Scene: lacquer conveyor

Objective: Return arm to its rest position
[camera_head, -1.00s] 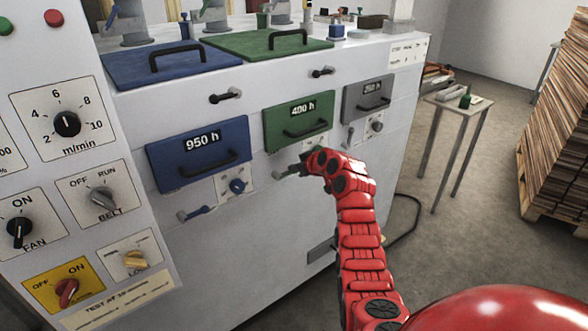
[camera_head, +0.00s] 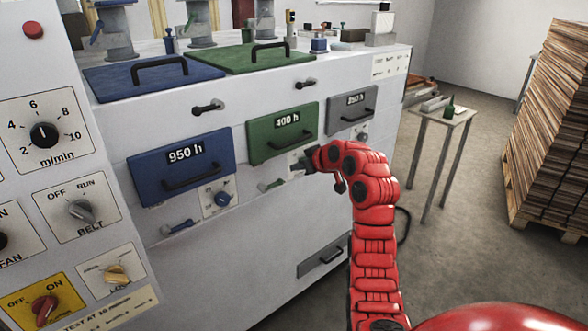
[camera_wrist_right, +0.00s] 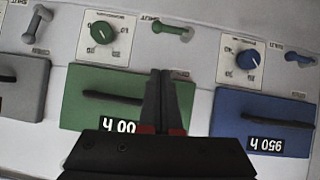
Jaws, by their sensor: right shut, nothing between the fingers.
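My right arm (camera_head: 373,230) is red and reaches up from the bottom of the head view. Its dark gripper (camera_head: 305,163) is in front of the machine, just below the green 400 h panel (camera_head: 283,132), and partly hides the small plate there. In the wrist view, which is upside down, the two dark fingers (camera_wrist_right: 166,103) are together and empty. They overlap the green panel (camera_wrist_right: 95,106) in that picture; I cannot tell the gap to it. My left gripper is not in view.
The blue 950 h panel (camera_head: 180,166) and grey 250 h panel (camera_head: 351,108) flank the green one. A control panel (camera_head: 62,255) with knobs stands at left. A small table (camera_head: 445,117) and stacked boards (camera_head: 555,120) stand at right, with open floor (camera_head: 470,210) between.

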